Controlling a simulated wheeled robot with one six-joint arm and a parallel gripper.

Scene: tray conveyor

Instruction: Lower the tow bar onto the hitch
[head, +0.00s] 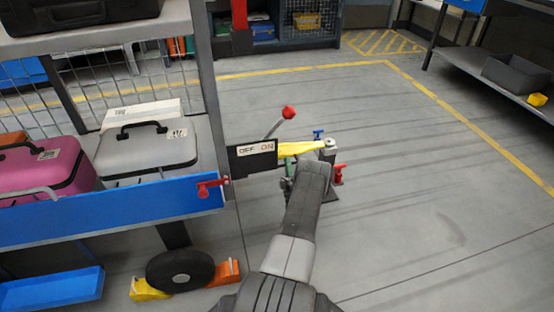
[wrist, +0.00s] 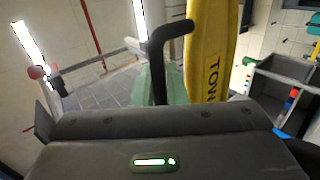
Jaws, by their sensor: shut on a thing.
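The yellow tow bar (head: 300,148) reaches right from the cart toward the hitch (head: 329,157), a dark post partly hidden by my arm. The bar's grey end (head: 330,143) shows at the top of the post; I cannot tell whether it is seated or apart. In the wrist view the tow bar (wrist: 205,50), lettered "TOW", has a bent black handle (wrist: 157,60). My gripper (wrist: 159,88), with green fingers, is shut on this handle. In the head view my gripper (head: 287,184) is mostly hidden behind my arm.
A cart with a blue edge (head: 110,210) stands at left, carrying a grey case (head: 145,155) and a pink case (head: 40,170). Its wheel (head: 180,270) sits between yellow and orange chocks. A red-knobbed lever (head: 288,112) rises beside an OFF/ON plate. Floor at right is clear.

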